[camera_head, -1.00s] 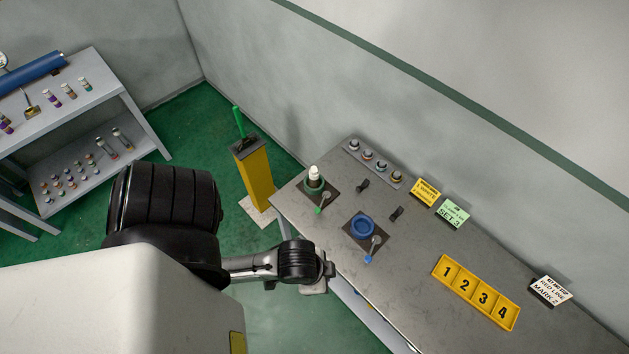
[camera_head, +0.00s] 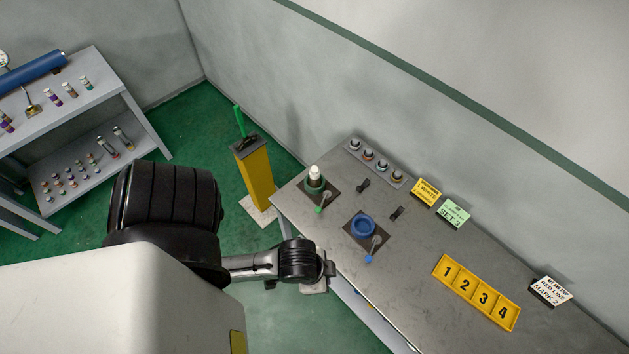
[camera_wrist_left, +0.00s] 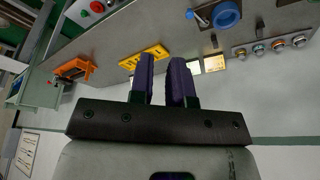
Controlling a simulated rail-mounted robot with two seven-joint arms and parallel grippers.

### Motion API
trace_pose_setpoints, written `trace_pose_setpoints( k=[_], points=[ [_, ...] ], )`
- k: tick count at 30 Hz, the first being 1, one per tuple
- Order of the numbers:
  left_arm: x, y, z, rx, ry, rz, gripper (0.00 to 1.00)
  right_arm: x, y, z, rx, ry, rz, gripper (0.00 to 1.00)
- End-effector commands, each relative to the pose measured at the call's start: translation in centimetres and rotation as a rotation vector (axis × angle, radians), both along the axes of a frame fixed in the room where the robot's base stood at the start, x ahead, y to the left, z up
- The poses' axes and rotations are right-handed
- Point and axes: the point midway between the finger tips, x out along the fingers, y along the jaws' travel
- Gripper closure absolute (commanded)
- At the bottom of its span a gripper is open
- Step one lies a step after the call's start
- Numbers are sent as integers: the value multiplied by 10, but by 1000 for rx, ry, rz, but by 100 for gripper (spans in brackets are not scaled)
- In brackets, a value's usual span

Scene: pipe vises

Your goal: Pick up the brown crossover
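I cannot single out a brown crossover by colour. Several small banded fittings (camera_head: 368,155) stand in a row on a grey strip at the bench's back left, and they also show in the left wrist view (camera_wrist_left: 278,45). Other banded pieces (camera_head: 69,90) stand on the far-left shelf, too small to tell. My left arm (camera_head: 298,260) reaches over the bench's near edge; its fingertips are hidden in the head view. In the left wrist view my left gripper (camera_wrist_left: 164,78) has its two purple fingers apart, with nothing between them. My right gripper is not in view.
A green vise (camera_head: 314,186) holding a white-topped piece and an empty blue vise (camera_head: 362,226) stand on the bench. A yellow tray (camera_head: 440,268) numbered 1 to 4 lies to the right, with sign cards (camera_head: 453,213) behind. A yellow post (camera_head: 258,180) stands left of the bench.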

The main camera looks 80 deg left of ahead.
Motion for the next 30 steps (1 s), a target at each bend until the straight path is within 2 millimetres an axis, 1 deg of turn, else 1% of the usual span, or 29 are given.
trace_pose_setpoints(
  k=[1,2,18,24,26,29,30],
  points=[
    [0,0,0,0,0,0,78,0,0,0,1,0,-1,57],
    [0,0,0,0,0,0,75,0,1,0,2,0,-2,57],
    [0,0,0,0,0,0,24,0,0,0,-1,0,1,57],
    [0,0,-1,1,0,-1,24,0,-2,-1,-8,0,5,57],
    [5,0,-3,1,-11,0,24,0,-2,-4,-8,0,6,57],
    [25,0,-9,1,-61,-1,24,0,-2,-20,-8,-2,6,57],
    [38,1,-12,4,-95,-2,24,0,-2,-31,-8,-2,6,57]
  ],
)
